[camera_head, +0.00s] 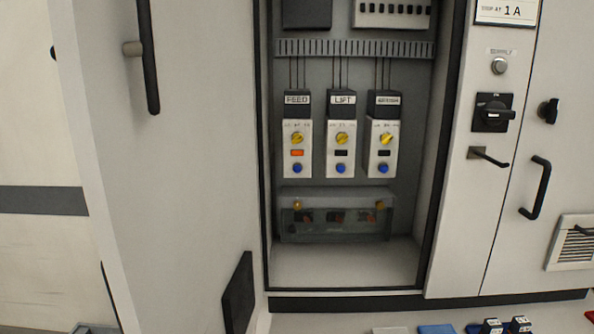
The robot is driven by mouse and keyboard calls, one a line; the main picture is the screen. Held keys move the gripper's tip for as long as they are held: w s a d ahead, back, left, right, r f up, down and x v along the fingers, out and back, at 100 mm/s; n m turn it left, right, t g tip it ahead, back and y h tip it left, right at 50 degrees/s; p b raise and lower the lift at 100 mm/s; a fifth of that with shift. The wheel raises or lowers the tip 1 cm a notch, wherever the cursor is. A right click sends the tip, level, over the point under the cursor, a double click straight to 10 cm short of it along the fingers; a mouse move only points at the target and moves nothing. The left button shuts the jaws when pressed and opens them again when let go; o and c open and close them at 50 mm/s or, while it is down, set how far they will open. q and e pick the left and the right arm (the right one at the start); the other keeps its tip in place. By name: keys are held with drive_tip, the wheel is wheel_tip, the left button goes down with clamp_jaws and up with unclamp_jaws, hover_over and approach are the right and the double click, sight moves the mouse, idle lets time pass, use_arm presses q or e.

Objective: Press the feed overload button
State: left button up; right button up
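The overload unit labelled FEED (297,140) hangs leftmost of three inside the open cabinet. It has a yellow dial (297,138), a lit orange window (297,153) and a round blue button (297,168) at its bottom. The LIFT unit (341,150) is in the middle and a third unit (384,150) is on the right, its label too blurred to read. Both have yellow dials, dark windows and blue buttons. Neither of my grippers shows in the head view.
The open cabinet door (195,150) stands to the left. A clear-fronted box (337,216) sits below the units. A rotary switch (493,113), a lever handle (488,156) and a black door handle (536,188) project on the right. Small coloured items lie at the bottom edge.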

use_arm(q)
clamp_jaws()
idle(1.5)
